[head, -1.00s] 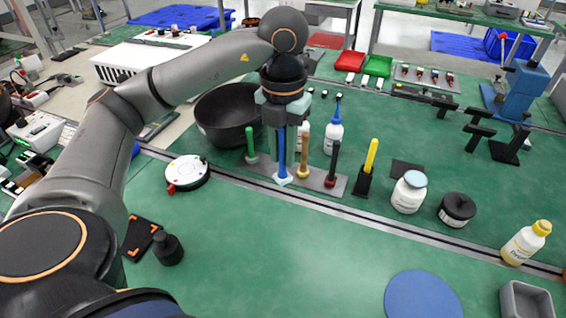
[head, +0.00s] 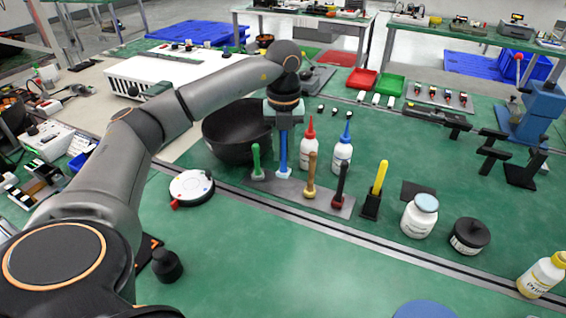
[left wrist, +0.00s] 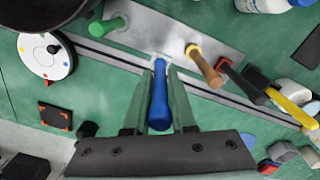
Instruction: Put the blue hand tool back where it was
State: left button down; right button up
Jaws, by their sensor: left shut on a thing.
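The blue hand tool (head: 283,152) hangs upright, head down, in my left gripper (head: 284,126). My left gripper is shut on its handle. The grey rack plate (head: 325,203) lies below, and the tool's light blue head is over it between the green tool (head: 256,160) and the wooden-handled tool (head: 310,173). I cannot tell whether the head touches the plate. In the left wrist view, the blue tool (left wrist: 159,98) sits between the two fingers, its head at the near edge of the plate (left wrist: 170,32). My right gripper is not in view.
A dark-handled tool (head: 341,183) and a yellow-handled tool in a black block (head: 371,205) stand to the right. A red-tipped bottle (head: 309,150) and a blue-tipped bottle (head: 342,155) stand behind. A large black bowl (head: 228,138) is close behind left. The green front bench is mostly clear.

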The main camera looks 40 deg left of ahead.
pick_arm(q)
jog(key=shift+w+a+f, duration=0.3)
jog(key=shift+f, duration=0.7)
jog(key=shift+w+a+f, duration=0.3)
jog(key=shift+a+f, duration=0.05)
jog(key=shift+f, duration=0.7)
jog(key=shift+w+a+f, duration=0.3)
jog(key=shift+f, duration=0.7)
jog(key=shift+f, duration=0.15)
jog(key=c, duration=0.8)
grip_release()
jog(key=shift+o, duration=0.2)
notch_tip(320, 180, up, 12)
jog(key=shift+r+p, duration=0.2)
jog(key=shift+p, duration=0.1)
